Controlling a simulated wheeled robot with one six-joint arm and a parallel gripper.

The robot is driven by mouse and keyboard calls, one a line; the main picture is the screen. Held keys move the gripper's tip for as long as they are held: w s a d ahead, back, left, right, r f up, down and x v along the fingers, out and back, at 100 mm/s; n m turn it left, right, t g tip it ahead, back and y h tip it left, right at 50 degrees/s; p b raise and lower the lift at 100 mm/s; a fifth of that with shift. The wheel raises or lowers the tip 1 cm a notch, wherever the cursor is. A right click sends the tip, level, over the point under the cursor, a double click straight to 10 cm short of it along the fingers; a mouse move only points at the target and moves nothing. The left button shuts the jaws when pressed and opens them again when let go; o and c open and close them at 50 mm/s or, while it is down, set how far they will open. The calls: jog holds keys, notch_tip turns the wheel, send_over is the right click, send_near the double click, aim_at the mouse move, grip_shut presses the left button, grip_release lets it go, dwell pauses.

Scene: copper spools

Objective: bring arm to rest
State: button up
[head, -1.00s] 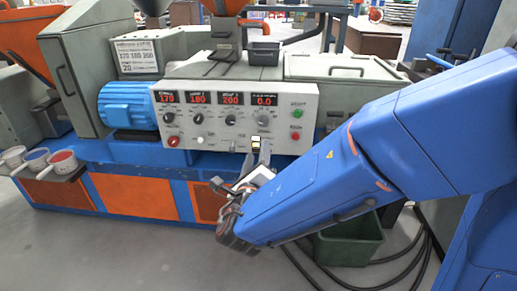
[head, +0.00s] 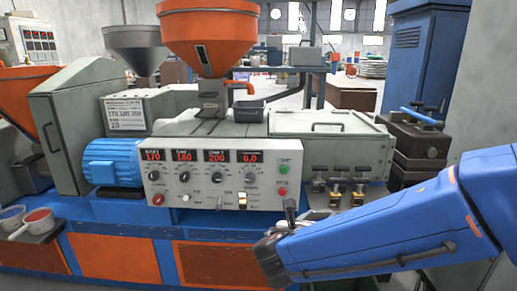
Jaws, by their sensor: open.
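My blue arm (head: 385,240) reaches in from the right in the head view. Its dark wrist end (head: 270,258) is in front of the machine's lower side. My gripper (head: 291,208) shows only in part beyond the wrist, just right of the control panel's lower right corner. It is open, and I see nothing held in it. The grey control panel (head: 215,178) has red readouts, knobs and buttons. A small switch (head: 242,200) at its lower right is clear of the gripper.
Brass valve fittings (head: 337,192) stand on the machine right of the panel, close behind my arm. An orange hopper (head: 207,40) rises above the machine. Pots of granules (head: 38,220) sit at the left edge. A dark tool block (head: 415,150) stands at the right.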

jog(key=s+d+f+m+g, duration=0.4)
jog(key=s+d+m+g, duration=0.4)
jog(key=s+d+m, duration=0.55)
jog(key=s+a+m+y, duration=0.1)
jog(key=s+m+y, duration=0.7)
jog(key=m, duration=1)
jog(key=shift+s+a+r+m, duration=0.15)
jog(key=shift+s+a+m, duration=0.1)
jog(key=shift+m, duration=0.1)
jog(key=shift+c, duration=0.3)
